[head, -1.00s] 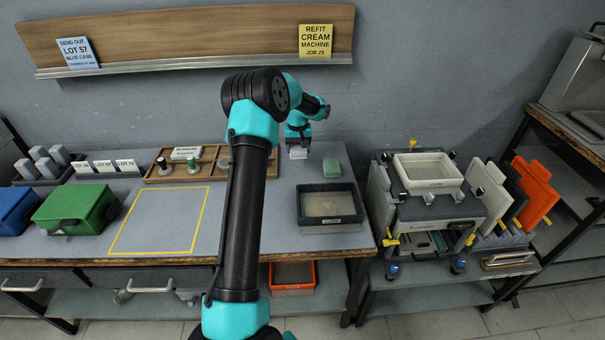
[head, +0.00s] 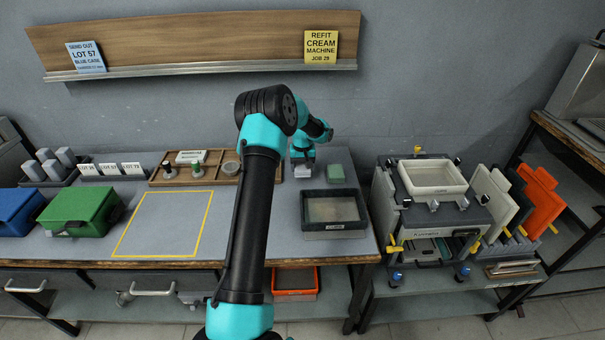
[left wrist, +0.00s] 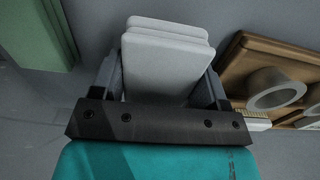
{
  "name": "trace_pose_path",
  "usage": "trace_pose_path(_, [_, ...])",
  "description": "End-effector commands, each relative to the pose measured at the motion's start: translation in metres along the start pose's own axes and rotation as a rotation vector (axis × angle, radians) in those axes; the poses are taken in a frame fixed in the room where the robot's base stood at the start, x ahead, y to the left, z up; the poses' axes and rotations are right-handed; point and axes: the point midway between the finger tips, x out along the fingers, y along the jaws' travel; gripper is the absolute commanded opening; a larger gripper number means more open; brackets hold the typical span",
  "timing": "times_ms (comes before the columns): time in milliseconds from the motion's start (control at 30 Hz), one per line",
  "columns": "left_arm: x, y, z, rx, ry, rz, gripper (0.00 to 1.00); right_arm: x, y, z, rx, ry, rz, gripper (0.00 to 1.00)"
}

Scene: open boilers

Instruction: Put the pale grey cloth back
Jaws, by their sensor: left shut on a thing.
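The pale grey cloth (head: 303,172) is a small folded block in the head view, at the back of the bench just left of a green block. My left gripper (head: 302,161) is above it and shut on it. In the left wrist view the cloth (left wrist: 165,60) shows as stacked flat layers between the two fingers (left wrist: 162,84). I cannot tell whether its underside touches the bench. My right gripper is in neither view.
The green block (head: 335,173) is close to the right of the cloth. A dark tray (head: 333,192) stands in front, and a wooden compartment tray (head: 215,181) to the left. A yellow-outlined area (head: 160,222) is empty. A machine (head: 437,213) stands right.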

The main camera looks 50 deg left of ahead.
Motion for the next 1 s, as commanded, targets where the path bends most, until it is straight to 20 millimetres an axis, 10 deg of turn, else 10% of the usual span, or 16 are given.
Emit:
trace_pose_path(667, [0.037,0.000,0.001,-0.001,-0.002,0.000,0.42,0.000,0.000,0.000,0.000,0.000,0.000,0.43])
trace_pose_path(700, [0.037,0.000,0.001,-0.001,-0.002,0.000,0.69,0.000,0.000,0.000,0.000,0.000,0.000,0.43])
trace_pose_path(1000, [0.037,0.000,0.001,0.000,-0.001,0.000,0.94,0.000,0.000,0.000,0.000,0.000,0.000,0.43])
